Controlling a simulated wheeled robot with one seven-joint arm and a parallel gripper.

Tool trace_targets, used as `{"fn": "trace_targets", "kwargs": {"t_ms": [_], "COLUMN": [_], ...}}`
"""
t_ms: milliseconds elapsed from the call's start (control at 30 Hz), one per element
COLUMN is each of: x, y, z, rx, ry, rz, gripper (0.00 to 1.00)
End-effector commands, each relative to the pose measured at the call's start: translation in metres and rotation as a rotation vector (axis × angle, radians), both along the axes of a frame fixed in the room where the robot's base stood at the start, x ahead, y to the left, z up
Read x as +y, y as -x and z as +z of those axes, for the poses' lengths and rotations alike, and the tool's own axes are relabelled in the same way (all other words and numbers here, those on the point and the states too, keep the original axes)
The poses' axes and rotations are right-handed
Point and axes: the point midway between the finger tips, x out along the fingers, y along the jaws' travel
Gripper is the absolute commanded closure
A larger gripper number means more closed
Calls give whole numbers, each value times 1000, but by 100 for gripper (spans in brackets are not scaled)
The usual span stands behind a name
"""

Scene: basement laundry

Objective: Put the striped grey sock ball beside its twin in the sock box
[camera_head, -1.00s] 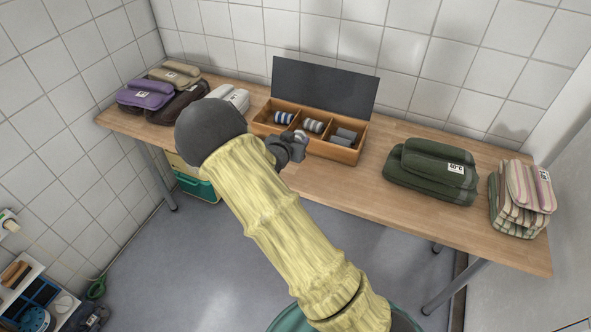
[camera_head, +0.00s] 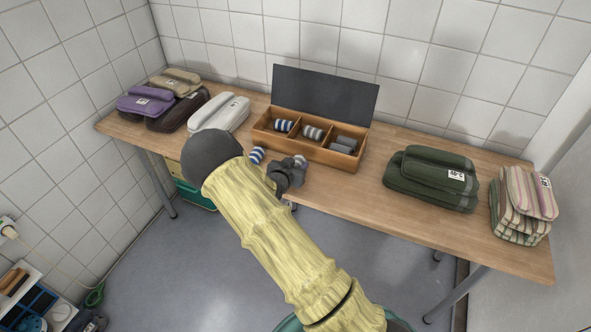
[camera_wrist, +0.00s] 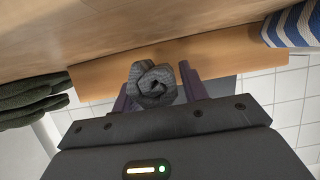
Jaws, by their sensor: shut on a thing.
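The open sock box (camera_head: 333,156) has three compartments. A blue-and-white striped ball (camera_head: 283,126) lies in the left one, a striped grey ball (camera_head: 313,132) in the middle one, and plain grey balls (camera_head: 345,143) in the right one. My gripper (camera_head: 299,163) is in front of the box, near the table's front edge. In the wrist view, it is shut on a grey sock ball (camera_wrist: 155,82) with a rolled spiral end; its stripes are hard to make out there. Another blue-and-white striped ball (camera_head: 257,155) lies on the table left of my gripper; it also shows in the wrist view (camera_wrist: 293,28).
The box's dark lid (camera_head: 325,93) stands open behind it. Green folded towels (camera_head: 432,178) and striped towels (camera_head: 524,205) lie to the right. White (camera_head: 219,113), purple (camera_head: 146,101) and brown (camera_head: 178,109) folded cloths lie to the left. Bare tabletop (camera_head: 345,194) lies in front of the box.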

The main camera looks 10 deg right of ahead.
Motion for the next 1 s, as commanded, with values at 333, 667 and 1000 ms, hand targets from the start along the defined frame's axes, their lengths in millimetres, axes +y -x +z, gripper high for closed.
{"fn": "trace_targets", "kwargs": {"t_ms": [333,667,1000], "x": [0,0,0], "y": [0,0,0], "z": [-21,-25,-25], "rx": [-1,0,1], "ry": [-1,0,-1], "rz": [0,-1,0], "gripper": [79,45,35]}}
